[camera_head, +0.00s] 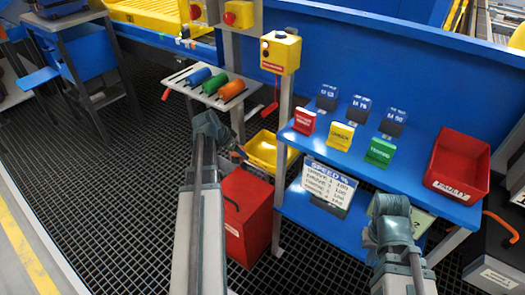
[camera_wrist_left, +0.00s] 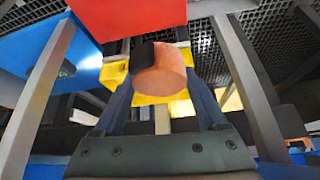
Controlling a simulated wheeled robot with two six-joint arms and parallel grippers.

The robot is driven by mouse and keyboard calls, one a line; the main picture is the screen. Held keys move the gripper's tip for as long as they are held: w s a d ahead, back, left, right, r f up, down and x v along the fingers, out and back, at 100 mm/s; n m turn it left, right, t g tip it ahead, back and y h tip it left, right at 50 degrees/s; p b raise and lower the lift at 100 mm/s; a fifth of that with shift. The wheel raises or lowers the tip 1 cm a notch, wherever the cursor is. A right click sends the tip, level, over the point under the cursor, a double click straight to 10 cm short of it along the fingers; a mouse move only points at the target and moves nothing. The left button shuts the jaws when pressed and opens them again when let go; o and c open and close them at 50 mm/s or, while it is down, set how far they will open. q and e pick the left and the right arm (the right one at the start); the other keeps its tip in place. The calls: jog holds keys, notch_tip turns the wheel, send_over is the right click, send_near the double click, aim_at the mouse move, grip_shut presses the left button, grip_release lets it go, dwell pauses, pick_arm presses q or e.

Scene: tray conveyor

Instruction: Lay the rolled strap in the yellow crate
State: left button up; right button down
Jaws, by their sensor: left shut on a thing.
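The rolled strap (camera_wrist_left: 170,75) is an orange-tan roll with a black end piece in the left wrist view. My left gripper (camera_wrist_left: 158,82) is shut on it, a finger on each side. In the head view my left gripper (camera_head: 236,153) is small and partly hidden by its own wrist, beside the yellow crate (camera_head: 262,152). The crate stands low between the red box and the blue bench. Yellow surfaces show behind the roll in the left wrist view. My right gripper (camera_head: 391,212) is over the bench's front edge; its fingers are not clear.
A red box (camera_head: 246,222) stands just below the crate. A grey shelf (camera_head: 185,82) holds blue, green and orange rolls. A post with a yellow button box (camera_head: 281,53) rises beside the crate. The blue bench (camera_head: 350,160) carries colored signs and a red bin (camera_head: 458,158).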

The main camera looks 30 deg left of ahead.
pick_arm(q)
send_over(263, 153)
jog(key=f+b, duration=0.1)
jog(key=s+f+b, duration=0.1)
jog(key=shift+s+a+f+b, duration=0.15)
jog(key=shift+s+f+b, duration=0.15)
jog(key=shift+f+b, duration=0.5)
notch_tip(263, 153, down, 3)
jog(key=b, duration=0.3)
jog(key=shift+f, duration=0.2)
jog(key=shift+f+b, duration=0.2)
jog(key=shift+b, duration=0.2)
jog(key=o, duration=1.3)
jog(key=shift+r, duration=0.1)
jog(key=shift+r, duration=0.1)
